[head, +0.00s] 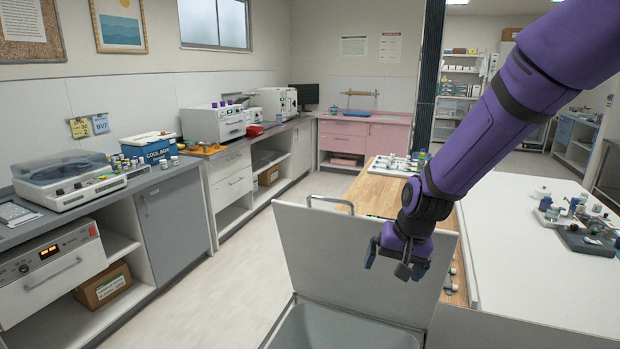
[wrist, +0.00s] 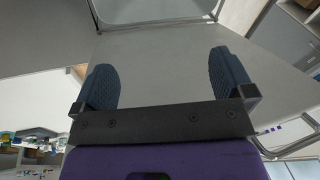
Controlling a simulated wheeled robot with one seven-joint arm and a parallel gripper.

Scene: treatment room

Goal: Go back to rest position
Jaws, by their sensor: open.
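My purple arm reaches in from the upper right of the head view. My gripper (head: 397,262) hangs in front of the raised grey lid (head: 335,250) of a bin. In the wrist view my gripper (wrist: 172,82) shows two blue ridged fingers spread wide apart with nothing between them. The lid's plain grey face (wrist: 165,55) fills the background behind the fingers. Whether the gripper touches the lid cannot be told.
The open bin (head: 340,330) stands below the lid. A white-topped table (head: 540,270) with vials and a dark tray (head: 590,241) is at the right. A wooden top (head: 378,185) lies behind the arm. Counters with a centrifuge (head: 65,178) line the left. The floor (head: 235,270) between is clear.

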